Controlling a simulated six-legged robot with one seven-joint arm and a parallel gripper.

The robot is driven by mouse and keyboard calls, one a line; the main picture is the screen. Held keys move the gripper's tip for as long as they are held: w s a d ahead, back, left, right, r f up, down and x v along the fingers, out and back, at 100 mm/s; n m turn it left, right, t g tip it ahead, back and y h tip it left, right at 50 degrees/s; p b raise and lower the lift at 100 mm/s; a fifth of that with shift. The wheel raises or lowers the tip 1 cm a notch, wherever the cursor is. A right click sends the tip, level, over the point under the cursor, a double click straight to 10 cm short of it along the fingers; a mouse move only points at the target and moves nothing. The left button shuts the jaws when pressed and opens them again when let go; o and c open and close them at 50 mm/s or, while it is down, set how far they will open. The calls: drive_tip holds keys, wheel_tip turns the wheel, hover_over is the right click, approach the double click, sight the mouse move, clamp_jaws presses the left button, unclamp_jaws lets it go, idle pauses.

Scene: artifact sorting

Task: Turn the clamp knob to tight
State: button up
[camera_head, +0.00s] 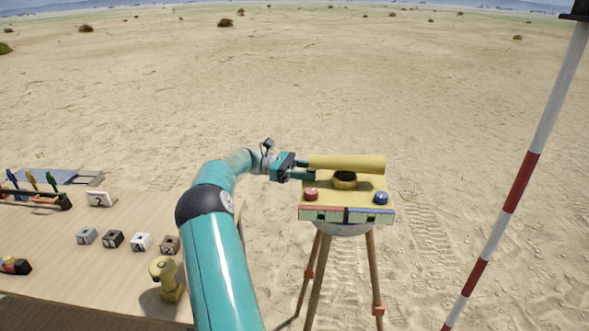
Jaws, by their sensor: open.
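A yellow instrument (347,207) stands on a wooden tripod right of my arm. A yellow tube (350,163) lies level across its top, over a round black-and-yellow part (345,180). A red knob (311,194) sits at the left of the yellow top and a blue knob (381,198) at the right. I cannot tell which is the clamp knob, or its setting. My gripper (310,170) is open at the left end of the tube, above and left of the red knob. Whether the fingers touch the tube is unclear.
A wooden table (60,240) at left holds several small cubes (113,239), a yellow object (168,278) and a rack (40,197) with coloured pieces. A red-and-white pole (510,198) leans at right. Sandy ground behind is open.

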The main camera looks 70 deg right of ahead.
drive_tip(key=w, duration=1.1)
drive_tip(key=shift+w, duration=0.2)
drive_tip(key=shift+a, duration=0.1)
drive_tip(key=w+a+r+t+h, duration=0.1)
drive_tip(key=w+a+r+t, duration=0.4)
drive_tip(key=a, duration=0.6)
drive_tip(key=w+a+t+h, duration=0.1)
drive_tip(key=w+a+t, duration=0.1)
drive_tip(key=a+t, duration=0.65)
drive_tip(key=w+a+r+t+h, duration=0.1)
drive_tip(key=w+a+r+t, duration=0.25)
drive_tip(key=a, duration=1.05)
drive_tip(key=s+a+f+t+y, duration=0.1)
drive_tip(key=s+a+f+t, duration=0.1)
drive_tip(key=a, duration=0.7)
drive_tip(key=s+a+f+t+y, duration=0.1)
drive_tip(key=s+a+f+t, duration=0.1)
drive_tip(key=a, duration=0.8)
drive_tip(key=s+a+f+t+y, duration=0.1)
drive_tip(key=s+a, duration=0.3)
drive_tip(key=a, duration=0.6)
drive_tip(key=shift+s+f+t, duration=0.15)
drive_tip(key=shift+f+t, duration=0.35)
drive_tip(key=shift+t, duration=0.3)
